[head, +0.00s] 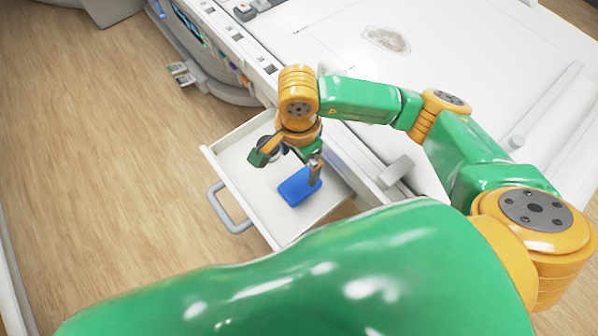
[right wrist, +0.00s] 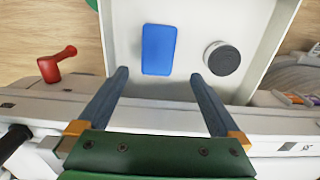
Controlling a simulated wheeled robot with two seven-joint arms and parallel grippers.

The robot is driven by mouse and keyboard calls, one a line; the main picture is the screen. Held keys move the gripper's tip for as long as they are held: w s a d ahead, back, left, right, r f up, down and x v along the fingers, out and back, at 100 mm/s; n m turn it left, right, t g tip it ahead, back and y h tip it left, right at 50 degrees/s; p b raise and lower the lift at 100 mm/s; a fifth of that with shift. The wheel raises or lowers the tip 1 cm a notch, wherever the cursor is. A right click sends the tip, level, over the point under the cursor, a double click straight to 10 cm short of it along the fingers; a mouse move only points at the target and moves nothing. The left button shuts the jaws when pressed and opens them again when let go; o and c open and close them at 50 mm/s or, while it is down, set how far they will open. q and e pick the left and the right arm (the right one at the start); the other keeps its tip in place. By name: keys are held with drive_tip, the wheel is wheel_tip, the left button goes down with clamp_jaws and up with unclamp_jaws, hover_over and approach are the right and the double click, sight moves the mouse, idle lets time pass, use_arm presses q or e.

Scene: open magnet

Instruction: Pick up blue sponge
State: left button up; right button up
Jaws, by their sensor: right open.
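The blue sponge (head: 298,187) lies flat in an open white drawer (head: 262,220). In the right wrist view the sponge (right wrist: 158,49) lies beyond the fingertips, between their lines and nearer the left finger. My right gripper (head: 288,162) is open and empty above the drawer, and one finger overlaps the sponge's upper right corner in the head view. In the right wrist view the gripper (right wrist: 158,74) shows its two fingers wide apart. No contact with the sponge shows. My left gripper is not in view.
A dark-topped round object (right wrist: 223,60) lies in the drawer beside the sponge. The drawer has a grey handle (head: 229,208) at its front. A white worktop (head: 450,50) with a stained patch (head: 386,40) stands behind. A red handle-like object (right wrist: 57,64) shows outside the drawer.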

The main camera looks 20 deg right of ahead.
drive_tip(key=b, duration=0.4)
hover_over(300, 184)
drive_tip(key=f, duration=0.4)
drive_tip(key=shift+s+a+f, duration=0.2)
drive_tip(key=shift+f, duration=0.1)
drive_tip(key=shift+w+f, duration=0.1)
drive_tip(key=shift+f, duration=0.1)
drive_tip(key=shift+f+p, duration=0.35)
drive_tip(key=shift+p, duration=0.05)
drive_tip(key=f, duration=0.3)
drive_tip(key=f+p, duration=0.1)
drive_tip(key=f, duration=0.1)
drive_tip(key=shift+d+f, duration=0.25)
drive_tip(key=shift+f, duration=0.05)
drive_tip(key=shift+w+f, duration=0.1)
drive_tip(key=shift+f, duration=0.1)
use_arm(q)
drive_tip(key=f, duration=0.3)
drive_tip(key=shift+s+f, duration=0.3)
use_arm(e)
drive_tip(key=c, duration=1.2)
